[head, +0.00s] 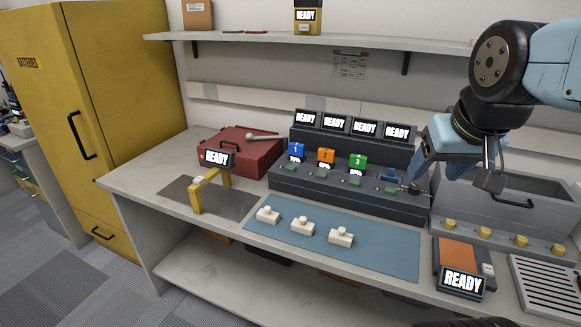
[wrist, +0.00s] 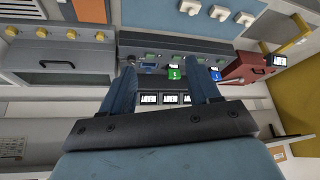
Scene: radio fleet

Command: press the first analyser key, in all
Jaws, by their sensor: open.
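A dark charger bank (head: 345,192) stands on the bench with a row of sloped READY screens (head: 350,128) along its back. Blue 1 (head: 296,150), orange 2 (head: 326,156) and green 3 (head: 358,161) blocks stand in it. Its right end has a small blue panel (head: 390,175) and a dark knob. No key is clearly labelled as an analyser key, so I cannot tell which is first. My gripper (wrist: 162,82) is open and empty in the wrist view, over the bank's right part. In the head view its body hides part of the bank's right end.
Three white pieces (head: 302,226) lie on a blue mat (head: 375,249). An orange-topped unit (head: 458,253) with a READY screen is at right, before a grey bin (head: 540,200) with yellow knobs. A red case (head: 238,150) and yellow stand (head: 196,197) are left. A shelf hangs above.

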